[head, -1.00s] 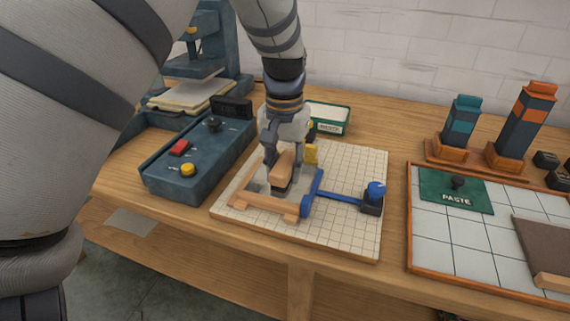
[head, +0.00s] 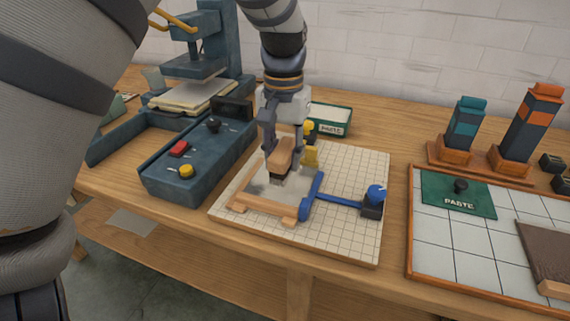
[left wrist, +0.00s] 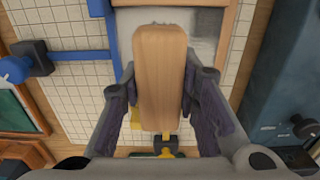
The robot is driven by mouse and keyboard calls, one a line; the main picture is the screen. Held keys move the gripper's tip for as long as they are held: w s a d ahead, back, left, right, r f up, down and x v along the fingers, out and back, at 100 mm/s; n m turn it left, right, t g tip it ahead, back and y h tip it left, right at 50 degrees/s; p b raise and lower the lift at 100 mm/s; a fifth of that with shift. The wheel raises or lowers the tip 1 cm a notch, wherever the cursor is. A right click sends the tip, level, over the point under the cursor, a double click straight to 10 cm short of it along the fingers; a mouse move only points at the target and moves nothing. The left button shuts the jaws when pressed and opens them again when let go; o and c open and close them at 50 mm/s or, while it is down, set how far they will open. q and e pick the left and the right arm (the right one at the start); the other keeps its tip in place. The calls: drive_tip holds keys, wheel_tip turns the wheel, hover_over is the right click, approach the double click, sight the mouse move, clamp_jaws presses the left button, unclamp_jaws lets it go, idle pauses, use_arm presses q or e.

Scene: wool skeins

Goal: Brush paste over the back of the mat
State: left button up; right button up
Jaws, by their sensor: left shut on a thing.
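My left gripper (head: 281,145) is shut on the wooden handle of a brush (head: 281,158), which it holds over the mat. In the left wrist view the handle (left wrist: 160,75) lies between both fingers and hides what is under it. The pale grey mat (head: 262,190) lies inside a wooden frame (head: 262,207) on a white gridded board (head: 345,233). I cannot tell whether the bristles touch the mat. A green-rimmed paste tray (head: 330,119) stands behind the board. My right gripper is not in view.
A blue bar with a blue knob (head: 376,192) crosses the board. A control box (head: 200,160) with red and yellow buttons and a press (head: 205,65) stand left. At right are a tiled tray (head: 440,240), a green paste plate (head: 458,194) and two towers (head: 462,130).

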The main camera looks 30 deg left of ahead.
sight(282, 148)
use_arm(q)
drive_tip(key=shift+r, duration=2.1)
drive_tip(key=shift+a, duration=0.1)
